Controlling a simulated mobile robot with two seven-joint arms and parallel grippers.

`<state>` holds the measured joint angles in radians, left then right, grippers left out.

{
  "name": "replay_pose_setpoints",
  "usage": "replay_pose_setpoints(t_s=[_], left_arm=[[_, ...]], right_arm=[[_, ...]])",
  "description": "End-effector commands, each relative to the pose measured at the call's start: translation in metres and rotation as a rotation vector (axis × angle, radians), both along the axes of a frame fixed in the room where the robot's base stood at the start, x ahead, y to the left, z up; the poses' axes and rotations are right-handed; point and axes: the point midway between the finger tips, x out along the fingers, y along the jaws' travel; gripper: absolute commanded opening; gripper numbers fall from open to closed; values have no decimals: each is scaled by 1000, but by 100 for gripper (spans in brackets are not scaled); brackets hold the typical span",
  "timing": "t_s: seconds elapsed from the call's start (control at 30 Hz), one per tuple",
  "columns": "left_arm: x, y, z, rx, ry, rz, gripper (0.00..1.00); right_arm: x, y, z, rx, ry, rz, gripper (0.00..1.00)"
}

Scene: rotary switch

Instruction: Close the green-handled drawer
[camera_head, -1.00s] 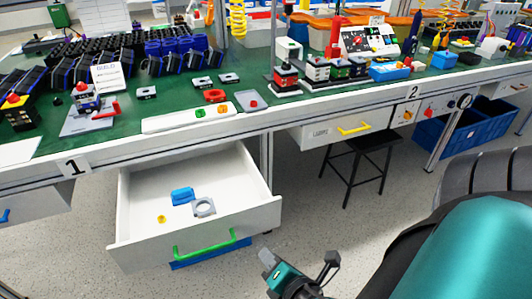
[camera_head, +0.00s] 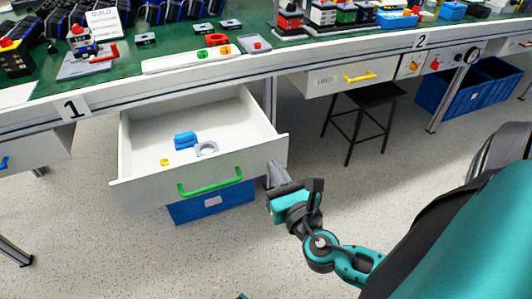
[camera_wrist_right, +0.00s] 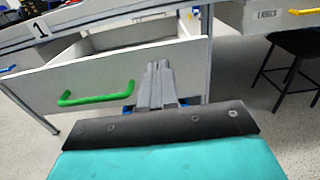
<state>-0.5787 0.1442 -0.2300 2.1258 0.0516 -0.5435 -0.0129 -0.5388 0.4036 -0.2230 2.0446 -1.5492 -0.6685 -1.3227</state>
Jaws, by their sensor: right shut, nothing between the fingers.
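The white drawer (camera_head: 145,191) with the green handle (camera_head: 210,185) hangs open under the green-topped table. Its front and handle also show in the wrist view, the handle (camera_wrist_right: 95,95) left of my fingers. Inside lie a blue block (camera_head: 185,140), a grey square part with a round hole (camera_head: 206,149) and a small yellow piece (camera_head: 165,162). My right gripper (camera_head: 275,172) is shut and empty at the right end of the drawer front; its fingertips (camera_wrist_right: 158,68) overlap the front in the wrist view. I cannot tell whether they touch it.
A blue bin (camera_head: 212,203) stands on the floor below the drawer. A yellow-handled drawer (camera_head: 345,78) is shut to the right, with a black stool (camera_head: 365,97) under it. The table edge (camera_head: 200,83) runs above. The floor in front is clear.

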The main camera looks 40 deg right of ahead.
Motion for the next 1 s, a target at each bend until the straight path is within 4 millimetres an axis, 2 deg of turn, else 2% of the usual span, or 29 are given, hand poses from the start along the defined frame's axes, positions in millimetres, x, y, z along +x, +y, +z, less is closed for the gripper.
replay_pose_setpoints(t_s=[0.1, 0.33, 0.5, 0.87, 1.0], left_arm=[[0, 0, -1, 1, 1, 1, 38], [0, 1, -4, 2, 4, 1, 38], [0, 1, -4, 2, 5, 2, 38], [0, 1, -4, 1, 6, 4, 38], [0, 1, -3, 1, 5, 4, 38]], right_arm=[[23, -6, 1, -1, -3, 0, 0], [50, -14, -1, 0, 1, 1, 0], [57, -16, -1, 1, 2, 1, 0], [58, -16, -1, 1, 2, 1, 0], [65, -19, 0, 1, 1, 0, 0]])
